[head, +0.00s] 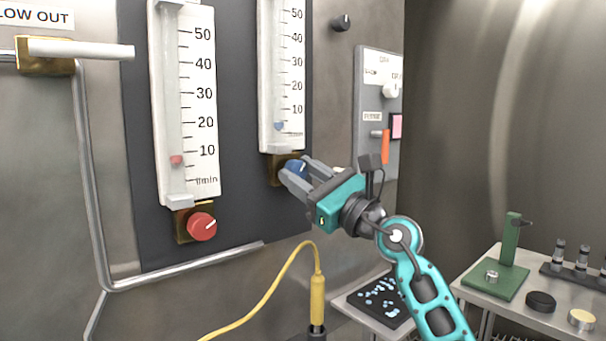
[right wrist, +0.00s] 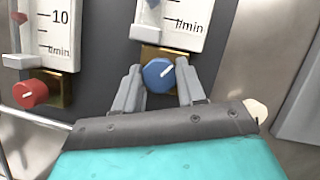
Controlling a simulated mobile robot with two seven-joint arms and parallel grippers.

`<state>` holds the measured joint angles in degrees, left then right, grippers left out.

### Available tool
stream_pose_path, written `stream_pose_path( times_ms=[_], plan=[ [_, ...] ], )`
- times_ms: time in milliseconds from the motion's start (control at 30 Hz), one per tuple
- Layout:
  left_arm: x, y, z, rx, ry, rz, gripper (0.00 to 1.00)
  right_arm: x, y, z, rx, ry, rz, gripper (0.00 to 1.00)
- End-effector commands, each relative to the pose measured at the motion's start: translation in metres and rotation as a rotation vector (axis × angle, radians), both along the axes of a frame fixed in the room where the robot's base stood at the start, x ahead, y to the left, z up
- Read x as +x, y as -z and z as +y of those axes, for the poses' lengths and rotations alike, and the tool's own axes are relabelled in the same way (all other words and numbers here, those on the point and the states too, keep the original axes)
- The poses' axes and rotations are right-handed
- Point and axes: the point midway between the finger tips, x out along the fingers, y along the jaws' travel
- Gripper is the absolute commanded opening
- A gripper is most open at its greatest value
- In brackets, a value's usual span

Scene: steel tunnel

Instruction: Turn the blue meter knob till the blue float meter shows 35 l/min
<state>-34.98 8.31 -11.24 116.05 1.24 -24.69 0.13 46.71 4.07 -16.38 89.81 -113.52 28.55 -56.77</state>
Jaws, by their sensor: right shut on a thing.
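The blue meter knob (head: 297,167) sits on a brass block below the blue float meter (head: 293,75). In the right wrist view the knob (right wrist: 158,75) has a white mark pointing to its upper right. The blue float (head: 279,126) is low in its tube, below the 10 mark. My right gripper (head: 292,176) is shut on the blue knob, with one finger on each side of it in the right wrist view (right wrist: 158,90). My left gripper is not in view.
A red float meter (head: 203,100) with a red knob (head: 201,226) stands to the left. A grey control panel (head: 376,65) is to the right. A yellow cable (head: 270,290) hangs below. A steel table (head: 470,285) with a green stand (head: 509,260) is at lower right.

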Motion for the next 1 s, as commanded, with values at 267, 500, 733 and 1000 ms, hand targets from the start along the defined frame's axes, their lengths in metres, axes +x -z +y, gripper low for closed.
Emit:
stream_pose_path(
  times_ms=[267,500,733,1000],
  plan=[
    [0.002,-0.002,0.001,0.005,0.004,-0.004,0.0,0.0,0.001,0.0,-0.002,0.0,0.0,0.64],
    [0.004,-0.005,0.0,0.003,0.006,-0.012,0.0,0.0,0.0,0.0,-0.002,0.0,0.0,0.65],
    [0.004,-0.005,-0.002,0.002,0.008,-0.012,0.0,-0.013,0.008,-0.013,-0.003,0.002,0.001,0.65],
    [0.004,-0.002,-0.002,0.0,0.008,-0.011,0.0,-0.052,0.031,-0.051,-0.006,0.002,0.001,0.65]
  ],
)
